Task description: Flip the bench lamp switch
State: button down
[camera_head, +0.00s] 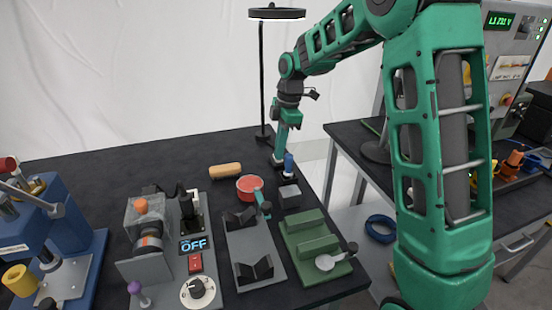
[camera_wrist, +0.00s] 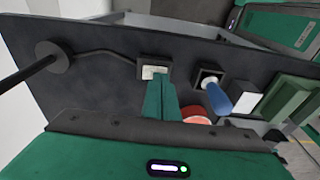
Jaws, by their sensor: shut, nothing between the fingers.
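The bench lamp (camera_head: 277,14) is a black ring head on a thin pole at the back right of the dark bench. In the wrist view its round base (camera_wrist: 52,56) is at the left, and a black cable runs from it to a small box. This box, the lamp switch (camera_wrist: 155,68), is dark with a pale rocker on top. My gripper (camera_head: 277,158) points down at the bench's right rear. In the wrist view its shut, empty fingers (camera_wrist: 160,88) end right at the near side of the switch and cover part of it. I cannot tell whether they touch it.
A blue-handled lever (camera_head: 289,166) stands close right of my gripper, also in the wrist view (camera_wrist: 216,98). A red round part (camera_head: 249,185) and an orange cylinder (camera_head: 225,171) lie nearby. Grey and green fixtures (camera_head: 312,248) fill the front; the bench's right edge is close.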

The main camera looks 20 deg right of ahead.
notch_tip(320, 180, up, 7)
jog(key=shift+f, duration=0.15)
dwell(0.7)
jog(key=s+d+r+m+h, duration=0.1)
jog(key=s+d+m, duration=0.55)
jog(key=s, duration=0.35)
jog(key=s+d+r+m, duration=0.1)
jog(key=s+d+m, duration=0.55)
jog(key=s, duration=0.25)
jog(key=s+d+f+m, duration=0.2)
jog(key=s+m, duration=0.3)
jog(key=s, duration=0.5)
jog(key=s+d+f+m, duration=0.2)
jog(key=s+f+m, duration=0.2)
jog(key=s, duration=0.6)
jog(key=shift+s+m+h, duration=0.25)
jog(key=shift+m+h, duration=0.05)
jog(key=shift+m, duration=0.9)
jog(key=shift+d, duration=0.1)
